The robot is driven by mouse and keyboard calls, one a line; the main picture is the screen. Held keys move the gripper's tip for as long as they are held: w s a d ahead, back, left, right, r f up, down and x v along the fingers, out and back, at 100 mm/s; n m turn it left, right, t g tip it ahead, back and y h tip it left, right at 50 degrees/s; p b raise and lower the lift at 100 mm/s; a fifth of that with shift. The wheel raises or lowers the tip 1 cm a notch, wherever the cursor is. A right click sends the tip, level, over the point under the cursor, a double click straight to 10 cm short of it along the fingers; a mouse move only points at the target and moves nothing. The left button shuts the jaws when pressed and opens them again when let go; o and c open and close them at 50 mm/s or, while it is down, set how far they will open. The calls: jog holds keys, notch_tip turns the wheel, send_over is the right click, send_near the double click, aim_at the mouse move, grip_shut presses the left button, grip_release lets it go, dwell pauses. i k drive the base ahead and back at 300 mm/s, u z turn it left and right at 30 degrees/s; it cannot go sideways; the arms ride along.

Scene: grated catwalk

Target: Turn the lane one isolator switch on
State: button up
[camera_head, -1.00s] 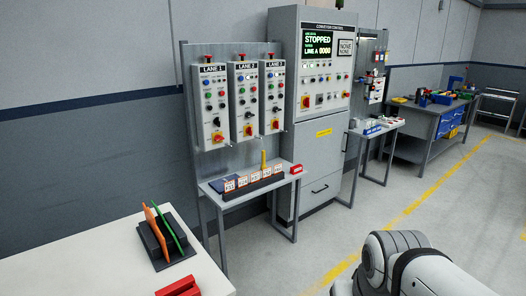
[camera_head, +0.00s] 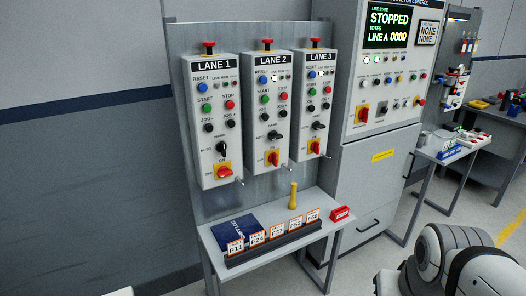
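The lane 1 panel (camera_head: 212,122) is a light grey box on the left of an upright metal board. Its isolator switch (camera_head: 224,171) is a red handle on a yellow plate near the bottom of the panel, with ON marked above and OFF at its left. The red handle looks turned roughly sideways, while the lane 2 isolator (camera_head: 272,158) and lane 3 isolator (camera_head: 315,147) handles look closer to upright. A dark selector knob (camera_head: 222,148) sits just above the lane 1 isolator. My gripper is out of view; only a rounded white arm link shows at lower right.
A small table (camera_head: 215,246) stands below the panels with a dark blue booklet (camera_head: 234,229), a rack of numbered tags (camera_head: 275,247), a yellow object (camera_head: 293,195) and a red block (camera_head: 341,213). The conveyor control cabinet (camera_head: 370,185) stands at right, its screen reading STOPPED.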

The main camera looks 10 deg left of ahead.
aim_at(224, 171)
jog(key=i, duration=1.15)
jog(key=u, duration=2.85)
jog(key=i, duration=0.35)
jog(key=z, duration=2.5)
